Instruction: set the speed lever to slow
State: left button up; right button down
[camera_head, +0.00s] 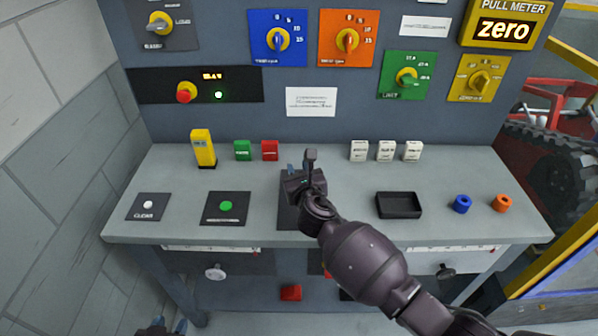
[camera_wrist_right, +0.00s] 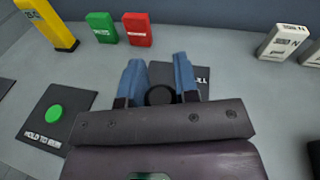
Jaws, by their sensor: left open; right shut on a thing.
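My right gripper (camera_head: 302,172) is over a dark plate (camera_head: 287,214) in the middle of the bench, with its arm coming in from the lower right. In the right wrist view its blue fingers (camera_wrist_right: 159,85) are on either side of a round black knob (camera_wrist_right: 160,95), shut on it. The knob looks like the top of the speed lever. No "slow" mark can be read. My left gripper (camera_head: 166,328) shows only its blue tips at the bottom edge, open and away from the bench.
A green button (camera_head: 226,206) and a white button (camera_head: 148,204) are to the left. A yellow block (camera_head: 203,148), green block (camera_head: 243,150) and red block (camera_head: 270,150) stand behind. A black tray (camera_head: 399,205), blue ring (camera_head: 462,204) and orange ring (camera_head: 502,203) are to the right.

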pick_arm(q)
jog(key=shift+w, duration=0.15)
pick_arm(e)
jog(key=shift+d+f, duration=0.1)
jog(key=c, duration=1.1)
grip_release()
jog(key=shift+o, duration=1.1)
jog(key=shift+w, duration=0.1)
pick_arm(q)
jog(key=shift+w+r, duration=0.2)
jog(key=shift+w, duration=0.05)
pick_arm(e)
jog(key=shift+s, duration=0.4)
pick_arm(q)
jog(key=shift+s+r+p, duration=0.1)
jog(key=shift+r+p, duration=0.7)
jog(key=shift+r, duration=0.05)
pick_arm(e)
jog(key=v, duration=1)
